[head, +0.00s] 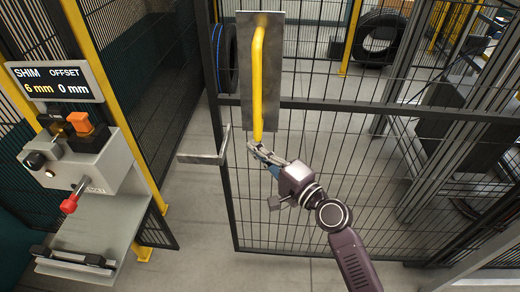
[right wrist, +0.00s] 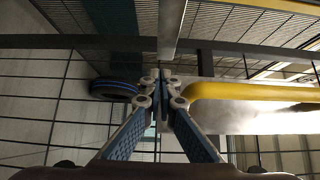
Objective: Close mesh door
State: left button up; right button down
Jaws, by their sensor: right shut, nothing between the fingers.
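The mesh door (head: 300,232) is a dark-framed wire panel in the middle of the head view. It stands ajar, with a floor gap between its left edge and the yellow post on the left. A yellow handle (head: 258,85) is fixed on its grey metal plate (head: 274,40). My right gripper (head: 256,147) is shut and empty at the handle's lower end. In the right wrist view its fingertips (right wrist: 165,85) are just left of the handle (right wrist: 235,90); I cannot tell if they touch it. My left gripper is not in view.
A metal latch bracket (head: 207,157) sticks out at the door's left edge. On the left stands a grey control box (head: 85,165) with a shim display (head: 55,82) and a red-knobbed lever (head: 70,203). Tyres (head: 378,38) are behind the mesh.

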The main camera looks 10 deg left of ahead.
jog(key=x, duration=0.6)
jog(key=shift+w+a+f, duration=0.1)
jog(key=shift+w+a, duration=0.1)
